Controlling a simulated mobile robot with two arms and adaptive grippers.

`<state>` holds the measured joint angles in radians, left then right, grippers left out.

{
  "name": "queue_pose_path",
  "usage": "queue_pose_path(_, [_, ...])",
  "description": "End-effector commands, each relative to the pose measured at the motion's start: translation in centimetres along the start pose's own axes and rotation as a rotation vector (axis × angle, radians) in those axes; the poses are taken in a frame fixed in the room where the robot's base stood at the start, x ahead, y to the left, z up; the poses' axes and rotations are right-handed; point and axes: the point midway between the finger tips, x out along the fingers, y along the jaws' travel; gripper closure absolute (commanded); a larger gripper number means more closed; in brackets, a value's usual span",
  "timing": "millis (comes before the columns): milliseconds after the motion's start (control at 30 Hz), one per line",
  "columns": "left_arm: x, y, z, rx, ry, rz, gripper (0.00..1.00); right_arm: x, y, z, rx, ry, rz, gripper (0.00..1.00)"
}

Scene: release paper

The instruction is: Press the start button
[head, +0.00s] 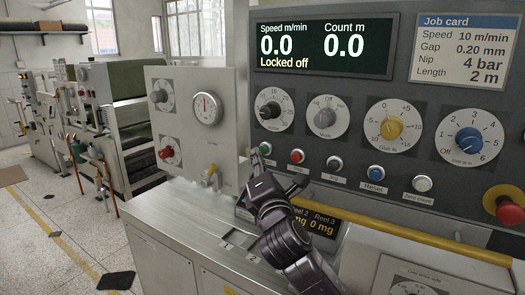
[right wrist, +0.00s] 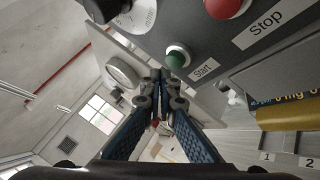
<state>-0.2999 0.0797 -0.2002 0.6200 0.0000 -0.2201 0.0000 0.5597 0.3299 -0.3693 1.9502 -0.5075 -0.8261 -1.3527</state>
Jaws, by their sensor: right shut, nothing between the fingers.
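The green start button (head: 265,148) sits at the left end of the button row on the grey control panel (head: 375,125). In the right wrist view the green button (right wrist: 175,61) is labelled "Start". My right gripper (head: 254,155) is shut and empty, its tips just below and left of the green button. In the right wrist view the closed fingertips (right wrist: 160,75) are close beside the button's lower left. I cannot tell whether they touch it. My left gripper is not in view.
The red Stop button (head: 297,156) is just right of the start button. Dials and a red emergency knob (head: 508,204) are further right. The display (head: 322,47) reads "Locked off" with zeros. A yellow rail (head: 430,240) runs below the panel. A side panel (head: 195,125) stands left.

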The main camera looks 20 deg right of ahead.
Motion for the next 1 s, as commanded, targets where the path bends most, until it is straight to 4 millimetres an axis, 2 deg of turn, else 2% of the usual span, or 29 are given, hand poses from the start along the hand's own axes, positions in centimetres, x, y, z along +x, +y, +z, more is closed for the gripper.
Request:
queue_pose_path(167, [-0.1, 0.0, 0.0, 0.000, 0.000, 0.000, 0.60, -0.1, 0.1, -0.1, 0.000, 0.001, 0.001, 1.00])
queue_pose_path(700, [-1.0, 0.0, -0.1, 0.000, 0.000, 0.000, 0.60, -3.4, 2.5, -2.5, 0.001, 0.002, 0.001, 1.00])
queue_pose_path(1000, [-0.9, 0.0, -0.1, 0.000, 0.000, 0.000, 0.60, -3.5, 2.5, -2.5, 0.000, 0.000, 0.001, 1.00])
